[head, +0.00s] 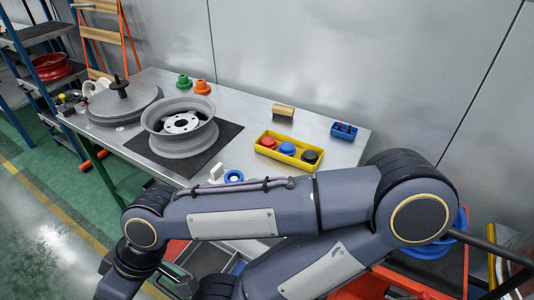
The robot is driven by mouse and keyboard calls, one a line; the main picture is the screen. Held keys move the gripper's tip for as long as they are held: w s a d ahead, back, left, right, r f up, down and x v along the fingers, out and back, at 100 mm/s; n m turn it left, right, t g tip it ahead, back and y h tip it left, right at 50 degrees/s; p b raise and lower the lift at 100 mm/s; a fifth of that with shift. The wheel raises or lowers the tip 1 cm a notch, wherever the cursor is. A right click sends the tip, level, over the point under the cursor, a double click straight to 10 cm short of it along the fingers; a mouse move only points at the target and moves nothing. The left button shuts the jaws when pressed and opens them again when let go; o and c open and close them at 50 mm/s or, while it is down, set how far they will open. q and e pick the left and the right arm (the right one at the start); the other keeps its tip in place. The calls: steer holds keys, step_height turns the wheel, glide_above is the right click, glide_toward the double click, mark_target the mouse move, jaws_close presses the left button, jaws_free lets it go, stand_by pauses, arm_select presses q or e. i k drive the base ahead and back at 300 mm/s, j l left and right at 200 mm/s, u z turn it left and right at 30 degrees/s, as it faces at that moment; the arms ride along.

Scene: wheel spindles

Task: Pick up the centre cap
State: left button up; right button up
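A yellow tray (263,151) on the metal table holds three round caps: a red cap (268,143), a blue cap (287,149) and a black cap (310,157). I cannot tell which of them is the centre cap. A grey wheel rim (183,147) lies on a black mat (222,137), with a white hub disc with dark holes in its middle. One of my arms crosses the lower picture in front of the table, its wrist at the lower left. Neither gripper's fingertips show clearly.
A blue-and-white ring (234,177) lies near the table's front edge. A wooden block (283,110) and a blue holder (344,131) stand behind the tray. Green (184,81) and orange (202,87) pieces stand at the back. A grey turntable (124,102) is at the left.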

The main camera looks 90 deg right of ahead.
mark_target(309, 157)
steer(key=k+l+u, duration=0.2)
steer(key=k+u, duration=0.75)
steer(key=k, duration=0.15)
steer(key=k+z, duration=0.1)
steer(key=z, duration=1.9)
